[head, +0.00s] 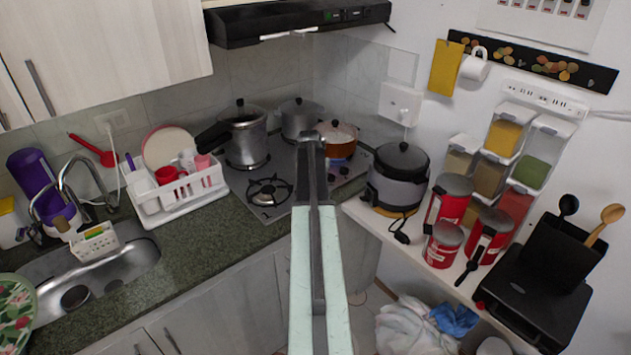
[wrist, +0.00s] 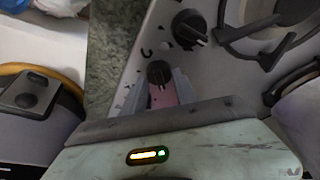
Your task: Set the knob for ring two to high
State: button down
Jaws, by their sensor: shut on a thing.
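The stove (head: 248,198) stands in the back corner of the counter, with its knobs mostly hidden behind my arm in the head view. In the wrist view, a black knob (wrist: 158,71) sits between the fingertips of my gripper (wrist: 160,84), which is shut on it. A second black knob (wrist: 188,27) is beyond it on the grey stove top, free of the fingers. My gripper also shows in the head view (head: 312,140), reaching over the stove's front part. Which ring this knob serves and its setting cannot be told.
Two metal pots (head: 244,138) and an orange pan (head: 338,140) stand on the stove. A rice cooker (head: 398,175) is close on the right, beside red tins (head: 452,200). A white dish rack (head: 175,195) is on the left counter.

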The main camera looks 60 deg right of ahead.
jog(key=c, duration=1)
grip_release()
jog(key=p+v, duration=0.7)
jog(key=shift+a+r, duration=0.2)
jog(key=shift+r, duration=0.1)
